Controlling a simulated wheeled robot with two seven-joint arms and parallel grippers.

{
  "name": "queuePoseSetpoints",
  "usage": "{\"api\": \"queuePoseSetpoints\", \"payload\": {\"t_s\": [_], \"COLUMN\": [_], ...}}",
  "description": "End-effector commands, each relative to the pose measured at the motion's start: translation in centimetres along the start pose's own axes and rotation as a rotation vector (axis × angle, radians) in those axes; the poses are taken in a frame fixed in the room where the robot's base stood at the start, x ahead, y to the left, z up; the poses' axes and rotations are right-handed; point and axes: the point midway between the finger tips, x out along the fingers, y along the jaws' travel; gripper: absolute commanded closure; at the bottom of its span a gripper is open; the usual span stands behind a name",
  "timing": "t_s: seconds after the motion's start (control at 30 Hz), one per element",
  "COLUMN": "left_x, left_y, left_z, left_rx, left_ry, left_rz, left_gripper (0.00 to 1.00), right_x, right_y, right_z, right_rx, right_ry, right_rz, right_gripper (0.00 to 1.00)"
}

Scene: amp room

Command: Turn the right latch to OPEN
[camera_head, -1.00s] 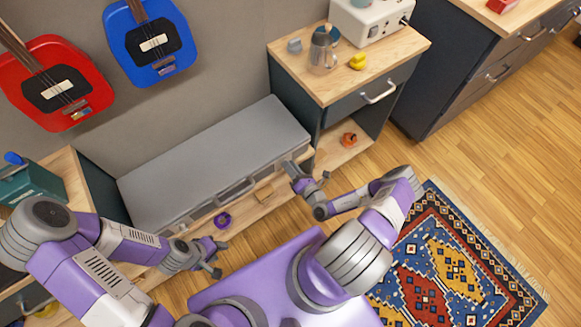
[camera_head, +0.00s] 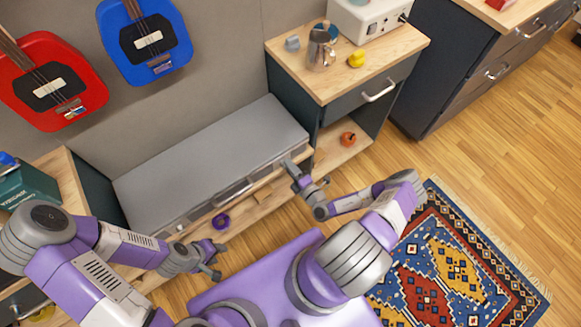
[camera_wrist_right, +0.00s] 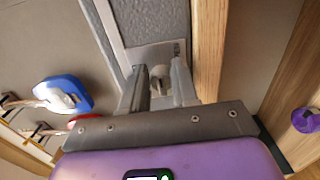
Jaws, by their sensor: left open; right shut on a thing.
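A long grey case (camera_head: 210,165) lies on a low wooden shelf against the wall, with a handle (camera_head: 234,192) on its front side. The right latch (camera_wrist_right: 158,74) is a small pale knob on a metal plate (camera_wrist_right: 150,55) with small lettering, seen in the right wrist view. My right gripper (camera_head: 289,167) is at the right end of the case front. Its fingers (camera_wrist_right: 160,88) are shut on the right latch and partly hide it. My left gripper (camera_head: 216,262) is open and empty, in front of the shelf and clear of the case.
A purple ring-like object (camera_head: 221,221) lies on the shelf edge before the case. A cabinet (camera_head: 345,85) with a metal pot (camera_head: 321,50) and a yellow object (camera_head: 356,58) stands to the right. Blue (camera_head: 148,45) and red (camera_head: 45,85) instruments hang on the wall.

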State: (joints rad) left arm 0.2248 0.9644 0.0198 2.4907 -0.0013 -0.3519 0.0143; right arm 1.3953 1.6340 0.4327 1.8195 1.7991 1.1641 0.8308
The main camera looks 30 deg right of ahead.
Motion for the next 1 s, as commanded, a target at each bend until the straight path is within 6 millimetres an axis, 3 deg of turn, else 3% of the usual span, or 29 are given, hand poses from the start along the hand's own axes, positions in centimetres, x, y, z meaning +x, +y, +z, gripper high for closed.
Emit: {"api": "queuePoseSetpoints", "payload": {"t_s": [0.53, 0.57, 0.7, 1.0], "left_x": [0.07, 0.07, 0.07, 0.05], "left_y": [-0.03, -0.03, -0.03, -0.02], "left_z": [0.0, 0.0, 0.0, 0.0], "left_rx": [0.0, 0.0, 0.0, 0.0], "left_ry": [0.0, 0.0, 0.0, 0.0], "left_rz": [0.0, 0.0, 0.0, 0.0], "left_gripper": [0.57, 0.57, 0.57, 0.57], "right_x": [-0.13, -0.13, -0.1, -0.1], "right_y": [-0.18, -0.18, -0.14, -0.06], "right_z": [-0.25, -0.25, -0.19, -0.07], "right_rx": [0.028, 0.028, 0.027, 0.026], "right_ry": [0.006, 0.006, 0.005, 0.002], "right_rz": [-0.005, -0.005, -0.004, -0.002], "right_gripper": [1.0, 0.69, 0.48, 0.45]}}
